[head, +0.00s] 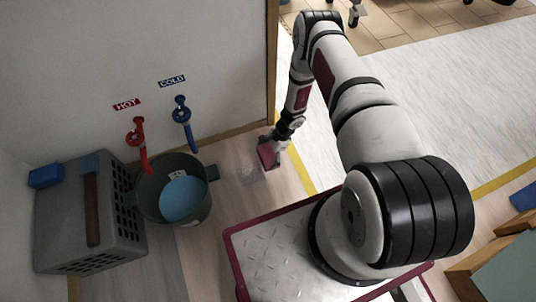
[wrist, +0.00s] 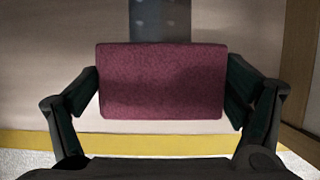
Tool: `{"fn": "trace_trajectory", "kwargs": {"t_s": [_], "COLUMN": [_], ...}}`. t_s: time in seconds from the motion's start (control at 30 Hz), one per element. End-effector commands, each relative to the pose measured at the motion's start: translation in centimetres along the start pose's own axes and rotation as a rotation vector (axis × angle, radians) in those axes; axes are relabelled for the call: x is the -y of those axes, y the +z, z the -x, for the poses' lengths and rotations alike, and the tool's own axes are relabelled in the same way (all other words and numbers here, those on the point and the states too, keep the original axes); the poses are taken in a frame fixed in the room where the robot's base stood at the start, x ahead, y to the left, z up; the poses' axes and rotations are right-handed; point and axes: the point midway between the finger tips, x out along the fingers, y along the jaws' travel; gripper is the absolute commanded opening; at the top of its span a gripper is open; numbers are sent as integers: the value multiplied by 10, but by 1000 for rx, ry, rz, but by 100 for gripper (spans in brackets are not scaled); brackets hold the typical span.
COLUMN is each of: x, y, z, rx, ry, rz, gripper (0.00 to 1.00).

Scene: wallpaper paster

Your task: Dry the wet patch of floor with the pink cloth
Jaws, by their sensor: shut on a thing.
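My gripper (head: 274,150) is shut on the pink cloth (head: 265,155), low over the wooden floor beside the wall corner. In the wrist view the cloth (wrist: 162,82) is a dark pink, flat rectangular pad between the two fingers of my gripper (wrist: 163,88). A greyish, faintly shiny wet patch (head: 251,174) lies on the floor just left of and nearer than the cloth. A dark grey patch (wrist: 160,18) shows beyond the cloth in the wrist view and looks like the same patch. I cannot tell whether the cloth touches the floor.
A dark green bucket (head: 145,198) with blue contents stands left, under red (head: 137,135) and blue (head: 181,110) taps. A grey crate (head: 75,235) with a brown-handled tool (head: 92,210) is farther left. A wall edge (head: 271,60) rises behind my gripper. Yellow tape (head: 302,176) borders pale flooring at right.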

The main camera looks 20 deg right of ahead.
Motion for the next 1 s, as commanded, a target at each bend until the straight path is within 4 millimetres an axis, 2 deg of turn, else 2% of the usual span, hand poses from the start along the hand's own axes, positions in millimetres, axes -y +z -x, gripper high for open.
{"fn": "trace_trajectory", "kwargs": {"t_s": [0.17, 0.6, 0.8, 1.0], "x": [0, 0, 0, 0], "y": [-1, -19, -23, -25], "z": [-3, -46, -57, -60], "rx": [-4, -3, -3, -3], "ry": [6, 6, 6, 6], "rz": [-3, -3, -3, -3], "gripper": [62, 62, 62, 62]}}
